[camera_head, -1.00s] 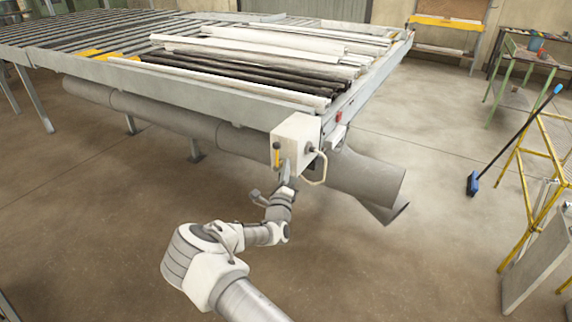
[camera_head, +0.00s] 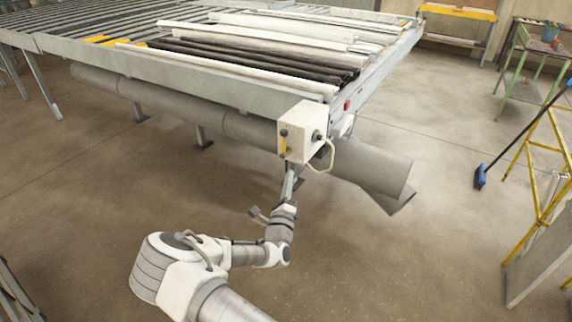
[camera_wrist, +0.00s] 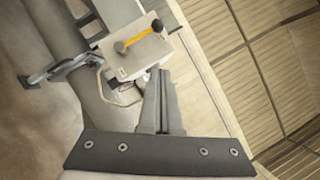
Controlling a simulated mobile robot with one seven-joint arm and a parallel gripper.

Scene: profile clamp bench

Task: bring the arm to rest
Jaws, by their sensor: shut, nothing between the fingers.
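My gripper (camera_head: 290,178) is at the end of my arm, just below and in front of the white control box at the bench's near corner. In the wrist view my gripper (camera_wrist: 162,78) is shut, its fingers together with nothing between them. The white box (camera_head: 302,131) carries a yellow lever with a dark knob (camera_head: 284,143) on its front. In the wrist view the box (camera_wrist: 140,55) and its yellow lever (camera_wrist: 138,38) lie beyond the fingertips. In the head view a gap seems to separate the fingertips from the lever.
The slatted bench (camera_head: 215,84) holds several white and dark profiles. A thick grey pipe (camera_head: 370,165) runs beneath it. A blue broom (camera_head: 481,177) and a yellow frame (camera_head: 540,150) stand at the right. The floor (camera_head: 400,270) around my arm is clear.

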